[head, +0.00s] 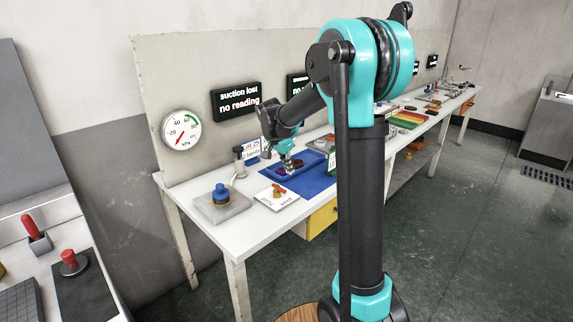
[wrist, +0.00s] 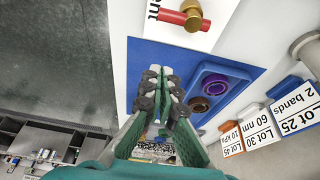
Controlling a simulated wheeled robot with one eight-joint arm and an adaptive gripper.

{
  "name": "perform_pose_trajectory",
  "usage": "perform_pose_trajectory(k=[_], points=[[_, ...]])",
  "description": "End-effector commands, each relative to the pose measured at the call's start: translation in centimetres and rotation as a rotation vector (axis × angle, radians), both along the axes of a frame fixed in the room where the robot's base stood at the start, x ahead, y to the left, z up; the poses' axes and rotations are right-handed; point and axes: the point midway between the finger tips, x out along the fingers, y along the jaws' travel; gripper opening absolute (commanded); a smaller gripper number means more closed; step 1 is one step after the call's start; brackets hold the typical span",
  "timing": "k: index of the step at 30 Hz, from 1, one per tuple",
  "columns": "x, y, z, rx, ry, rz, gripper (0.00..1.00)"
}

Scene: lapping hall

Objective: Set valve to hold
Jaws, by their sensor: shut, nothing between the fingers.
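The valve has a red handle with a brass knob (wrist: 187,17) on a white plate. It also shows in the head view (head: 277,190), on the table's near side. In the wrist view the red bar lies roughly crosswise, and a label ending in "ent" is partly cut off beside it. Any hold mark is not readable. My gripper (wrist: 162,82) is shut and empty, apart from the valve. In the head view my gripper (head: 287,167) is over the blue tray area behind the valve.
A blue tray (wrist: 236,76) holds a purple ring and a brown ring. Lot cards (wrist: 265,120) stand beside it. A wall gauge (head: 181,130) and a "suction lost, no reading" display (head: 236,101) are behind.

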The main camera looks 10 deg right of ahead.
Motion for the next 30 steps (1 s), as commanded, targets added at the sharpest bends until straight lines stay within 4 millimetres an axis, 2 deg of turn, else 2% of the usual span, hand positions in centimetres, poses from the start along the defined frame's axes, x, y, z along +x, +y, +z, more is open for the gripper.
perform_pose_trajectory(k=[3, 8, 9, 12, 16, 30], points=[[0.6, -0.8, -2.4, 0.0, 0.0, -0.001, 0.0], [1.1, -1.6, -5.2, 0.0, 0.0, 0.0, 0.0], [0.5, -0.6, -5.0, 0.0, 0.0, 0.004, 0.0], [-0.3, 0.5, -5.3, 0.0, 0.0, 0.004, 0.0], [-1.0, 1.4, -5.5, 0.0, -0.001, 0.004, 0.0], [-1.3, 1.7, -5.5, 0.0, 0.0, 0.001, 0.0]])
